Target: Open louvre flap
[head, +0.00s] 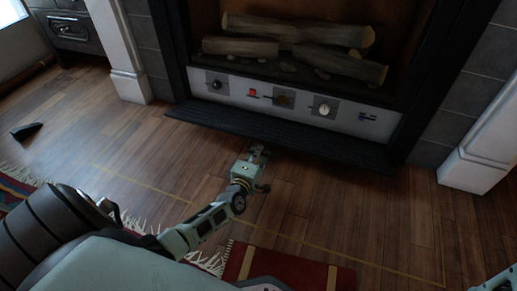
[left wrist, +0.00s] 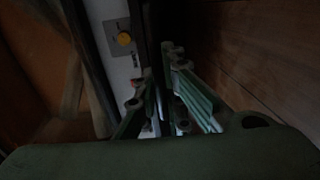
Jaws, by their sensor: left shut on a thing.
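The louvre flap (head: 215,119) is a long dark panel along the bottom of the fireplace, below the white control panel (head: 300,104). It sticks out over the wooden floor. My left gripper (head: 261,150) is at the flap's front edge, near its middle, and is shut on it. The fingers cover that part of the edge. In the left wrist view my left gripper (left wrist: 160,72) has its fingers on either side of the dark flap (left wrist: 152,28). That view is dark, and the exact contact is hard to see. My right gripper is not in view.
The control panel carries several knobs and switches. Logs (head: 295,40) lie in the firebox above. White pillars (head: 118,50) flank the fireplace. A red rug (head: 290,268) lies in front, and a small dark object (head: 26,131) is on the floor at left. The floor between is clear.

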